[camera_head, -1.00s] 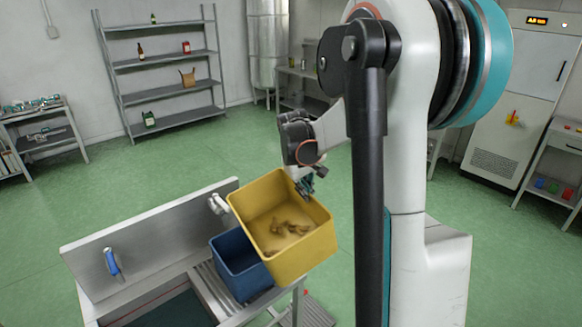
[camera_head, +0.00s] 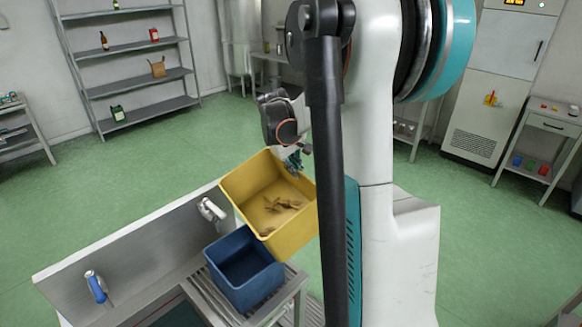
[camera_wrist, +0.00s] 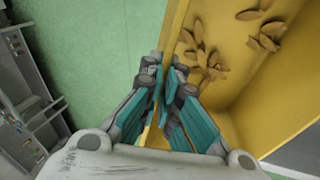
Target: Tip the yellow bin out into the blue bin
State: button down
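The yellow bin (camera_head: 285,232) is held in the air, tilted with its open top toward the head camera. Several brown, leaf-like pieces (camera_head: 280,204) lie inside on its bottom; they also show in the wrist view (camera_wrist: 205,55). My gripper (camera_head: 293,158) is at the bin's far rim. In the wrist view my gripper (camera_wrist: 165,88) is shut on the yellow wall (camera_wrist: 262,92), with teal fingers on both sides of it. The blue bin (camera_head: 247,288) stands upright on the slatted drainboard, below and slightly left of the yellow bin. The part of its inside that shows looks empty.
A metal sink (camera_head: 150,255) with a blue-handled sprayer (camera_head: 96,287) and a tap (camera_head: 210,209) is left of the blue bin. Shelving (camera_head: 135,70) stands at the back wall, a white cabinet (camera_head: 478,120) at the right. Green floor between is clear.

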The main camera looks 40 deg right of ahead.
jog(key=w+a+f+h+b, duration=0.1)
jog(key=a+h+b, duration=0.3)
jog(key=a+b, duration=0.1)
jog(key=w+a+f+g+h+b, duration=0.1)
jog(key=a+h+b, duration=0.4)
jog(key=a+b, duration=0.1)
jog(key=w+a+f+n+h+b, duration=0.1)
jog(key=a+h+b, duration=0.4)
jog(key=a, duration=0.3)
jog(key=shift+w+a+f+g+b, duration=0.1)
jog(key=shift+w+f+g+b, duration=0.25)
jog(key=shift+b, duration=0.25)
jog(key=shift+w+a+r+h+b, duration=0.15)
jog(key=shift+a+h+b, duration=0.3)
jog(key=shift+a+b, duration=0.35)
jog(key=shift+w+a+h+b, duration=0.1)
jog(key=shift+a+h+b, duration=0.35)
jog(key=shift+a+b, duration=0.3)
dwell(0.9)
jog(key=shift+a, duration=0.1)
dwell(1.5)
